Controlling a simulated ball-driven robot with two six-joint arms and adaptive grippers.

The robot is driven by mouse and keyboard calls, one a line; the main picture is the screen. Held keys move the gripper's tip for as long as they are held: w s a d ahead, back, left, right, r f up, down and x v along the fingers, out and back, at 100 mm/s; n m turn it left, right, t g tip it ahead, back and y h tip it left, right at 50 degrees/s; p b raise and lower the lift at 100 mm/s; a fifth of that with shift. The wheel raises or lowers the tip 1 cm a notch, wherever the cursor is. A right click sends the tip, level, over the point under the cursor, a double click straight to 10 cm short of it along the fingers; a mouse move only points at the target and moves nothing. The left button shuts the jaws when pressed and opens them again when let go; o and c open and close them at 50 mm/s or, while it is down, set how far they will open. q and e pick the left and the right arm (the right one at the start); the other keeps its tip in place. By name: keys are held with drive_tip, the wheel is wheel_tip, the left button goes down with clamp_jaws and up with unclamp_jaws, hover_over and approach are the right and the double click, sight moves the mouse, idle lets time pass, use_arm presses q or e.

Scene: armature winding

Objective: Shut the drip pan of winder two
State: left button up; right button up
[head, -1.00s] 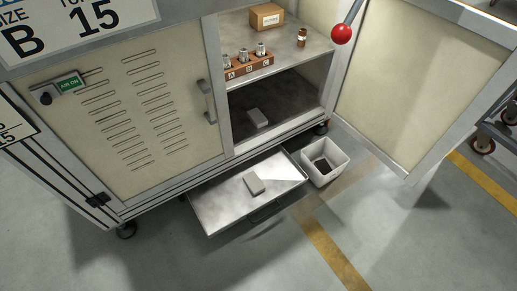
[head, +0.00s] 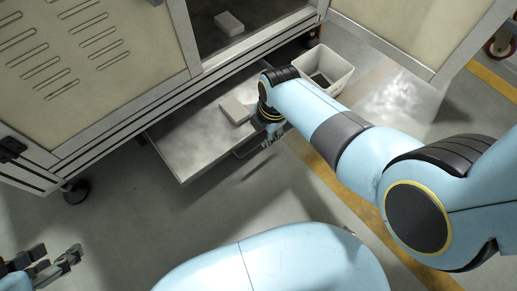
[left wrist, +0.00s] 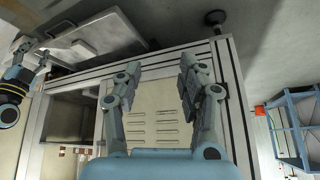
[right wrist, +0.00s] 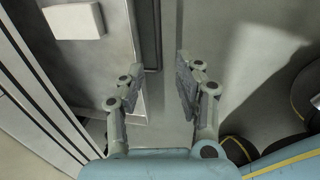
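The drip pan (head: 185,145) is pulled out from under the cabinet, with a pale block (head: 235,110) lying in it. Its dark bar handle (right wrist: 152,45) is on the front edge. My right gripper (head: 270,138) is at the pan's front edge by the handle. In the right wrist view its fingers (right wrist: 156,85) are spread apart, with the handle and front edge between and beyond them; contact cannot be told. My left gripper (head: 60,262) is open and empty at the lower left, away from the pan. The pan also shows in the left wrist view (left wrist: 112,32).
A white bin (head: 325,75) stands on the floor just right of the pan. The cabinet door (head: 410,35) hangs open at upper right. Another block (head: 229,23) lies inside the cabinet. A caster (head: 76,191) is at the cabinet's lower left. The floor before the pan is clear.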

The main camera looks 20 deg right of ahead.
use_arm(q)
wheel_tip(320, 180, down, 4)
drive_tip(key=s+t+b, duration=0.1)
drive_tip(key=t+b, duration=0.3)
drive_tip(key=t, duration=0.1)
use_arm(e)
hover_over(258, 146)
drive_tip(key=s, duration=0.1)
wheel_tip(258, 146, down, 6)
wheel_tip(258, 146, down, 2)
drive_tip(key=shift+w+d+f+b, duration=0.1)
drive_tip(key=shift+d+b, duration=0.05)
drive_tip(key=shift+b, duration=1)
drive_tip(key=shift+w+f+b, duration=0.25)
drive_tip(key=shift+f+b, duration=0.6)
drive_tip(key=shift+f, duration=0.2)
use_arm(q)
drive_tip(key=w+d+r+m+t+h, duration=0.1)
drive_tip(key=w+r+t, duration=0.4)
drive_tip(key=r, duration=0.6)
drive_tip(key=w+d+r+m+t+h, duration=0.2)
drive_tip(key=w+r+t, duration=0.4)
drive_tip(key=r, duration=0.6)
drive_tip(key=shift+w+t+h, duration=0.15)
drive_tip(key=shift+t+h, duration=0.25)
use_arm(e)
drive_tip(key=shift+c, duration=0.3)
clamp_jaws()
